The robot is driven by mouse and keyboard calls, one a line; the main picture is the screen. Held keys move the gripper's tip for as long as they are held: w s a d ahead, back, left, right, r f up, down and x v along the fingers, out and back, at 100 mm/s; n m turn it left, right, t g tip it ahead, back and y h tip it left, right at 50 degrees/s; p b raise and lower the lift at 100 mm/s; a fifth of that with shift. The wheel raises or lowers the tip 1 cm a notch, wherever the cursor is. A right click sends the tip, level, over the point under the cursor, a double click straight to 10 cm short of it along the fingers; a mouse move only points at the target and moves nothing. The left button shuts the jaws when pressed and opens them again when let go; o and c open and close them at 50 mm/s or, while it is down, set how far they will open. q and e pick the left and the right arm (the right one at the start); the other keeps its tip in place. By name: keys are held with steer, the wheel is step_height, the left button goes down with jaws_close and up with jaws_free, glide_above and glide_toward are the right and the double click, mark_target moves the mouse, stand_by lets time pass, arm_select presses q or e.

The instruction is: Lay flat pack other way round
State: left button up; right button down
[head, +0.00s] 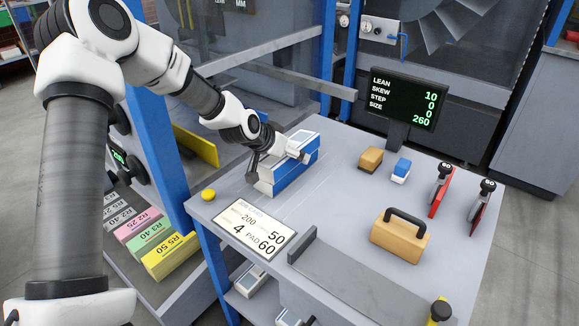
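A blue and white pack (292,176) stands on the grey table at its back left, with a pale top and a broad blue side. My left gripper (277,164) reaches down over it from the left. One dark finger is at the pack's left end and the other is near its top right. The fingers are spread about the pack. Whether they press on it is hard to tell, and part of the pack is hidden behind them. My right gripper is out of view.
A display (405,98) reads lean 10, skew 0, step 0, size 260. A printed card (240,228), yellow button (208,194), tan handled block (399,238), small tan block (371,159), small blue-white block (401,170) and red-bodied tools (439,195) occupy the table. The table's centre is clear.

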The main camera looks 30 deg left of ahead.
mark_target(296, 147)
arm_select(q)
steer(key=shift+a, duration=0.1)
steer(key=shift+r, duration=0.1)
steer(key=shift+c, duration=1.3)
steer(key=c, duration=1.5)
steer(key=shift+r+p, duration=0.5)
steer(key=shift+p, duration=0.05)
steer(key=r+p, duration=0.2)
steer(key=r, duration=0.1)
steer(key=shift+s+r+p, duration=0.15)
steer(key=shift+s+p, duration=0.05)
steer(key=shift+p, duration=0.2)
steer(key=shift+s+d+r+p, duration=0.15)
steer(key=shift+s+d+p, duration=0.5)
steer(key=shift+s+p, duration=0.15)
steer(key=s+d, duration=0.2)
steer(key=s, duration=0.2)
steer(key=s+d+p, duration=0.1)
steer(key=s+d, duration=0.1)
steer(key=s, duration=0.2)
steer(key=s+d, duration=0.2)
steer(key=s, duration=0.2)
steer(key=shift+d+r+p, duration=0.2)
steer(key=shift+p, duration=0.1)
